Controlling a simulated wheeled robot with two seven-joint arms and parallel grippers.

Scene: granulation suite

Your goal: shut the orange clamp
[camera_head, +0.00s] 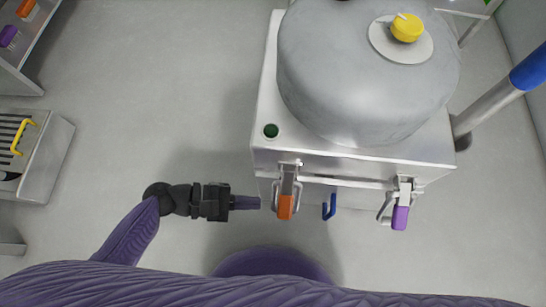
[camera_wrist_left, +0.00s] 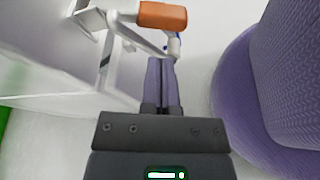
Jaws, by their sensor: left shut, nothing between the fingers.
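The orange clamp (camera_head: 285,206) is a metal toggle latch with an orange grip, mounted on the front face of the metal cabinet (camera_head: 262,110). Its orange grip hangs out from the cabinet front. My left gripper (camera_head: 258,202) points right and ends just left of the orange grip, with a small gap in the head view. In the left wrist view the clamp's orange grip (camera_wrist_left: 162,15) lies beyond the fingertips. The left gripper's purple fingers (camera_wrist_left: 161,68) are together and empty. My right gripper is not in view.
A purple-handled clamp (camera_head: 400,217) and a blue hook (camera_head: 329,207) are on the same cabinet front to the right. A large grey vessel (camera_head: 350,85) with a yellow knob (camera_head: 407,27) sits on top. A cart with a yellow handle (camera_head: 22,137) stands at left. The floor between is clear.

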